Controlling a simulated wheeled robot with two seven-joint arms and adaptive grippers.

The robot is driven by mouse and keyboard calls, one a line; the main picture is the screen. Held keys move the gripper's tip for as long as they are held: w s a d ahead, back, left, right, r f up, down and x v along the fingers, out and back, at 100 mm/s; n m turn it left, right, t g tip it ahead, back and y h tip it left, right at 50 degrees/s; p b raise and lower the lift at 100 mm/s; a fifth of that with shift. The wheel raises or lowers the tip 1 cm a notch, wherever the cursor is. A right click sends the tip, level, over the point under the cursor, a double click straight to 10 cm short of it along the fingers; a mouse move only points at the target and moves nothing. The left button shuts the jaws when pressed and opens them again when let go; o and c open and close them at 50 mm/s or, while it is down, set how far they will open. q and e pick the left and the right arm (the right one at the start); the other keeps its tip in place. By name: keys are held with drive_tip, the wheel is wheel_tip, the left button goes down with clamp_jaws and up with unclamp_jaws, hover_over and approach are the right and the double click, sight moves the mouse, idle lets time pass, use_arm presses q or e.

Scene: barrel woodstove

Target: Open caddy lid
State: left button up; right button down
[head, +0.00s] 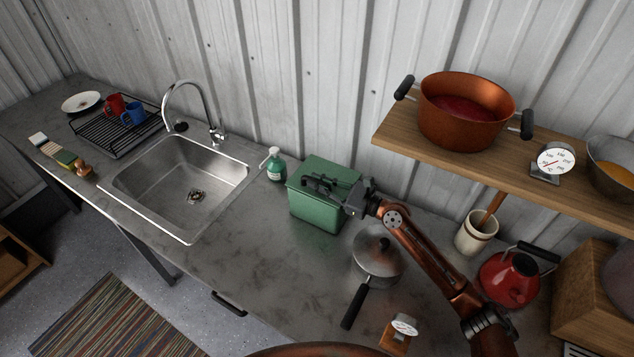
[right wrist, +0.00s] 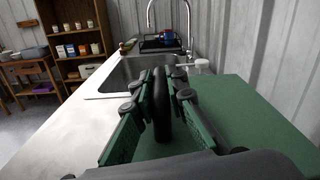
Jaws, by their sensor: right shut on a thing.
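The green caddy (head: 315,211) stands on the counter to the right of the sink, by the back wall. Its flat green lid (head: 327,166) lies closed on top and shows large in the right wrist view (right wrist: 265,115). My right gripper (head: 319,185) comes in from the right over the lid. In the right wrist view its two fingers (right wrist: 160,85) are shut around the upright black lid handle (right wrist: 161,110). In the head view the gripper mostly hides that handle. My left gripper is not in view.
A green soap bottle (head: 273,164) stands left of the caddy, next to the sink (head: 190,185). A lidded saucepan (head: 378,256) sits in front, below my right arm. A wooden shelf (head: 400,133) with a copper pot (head: 462,115) overhangs at right.

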drive_tip(key=w+d+r+m+p, duration=0.2)
drive_tip(key=w+r+m+p, duration=0.2)
drive_tip(key=p, duration=1)
drive_tip(key=shift+d+r+m, duration=0.4)
drive_tip(key=shift+r+m, duration=1.1)
drive_tip(key=shift+r, duration=0.25)
drive_tip(key=shift+w, duration=0.1)
drive_tip(key=c, duration=1.9)
unclamp_jaws()
drive_tip(key=shift+d+f, duration=0.1)
drive_tip(key=shift+c, duration=0.2)
drive_tip(key=v, duration=1.2)
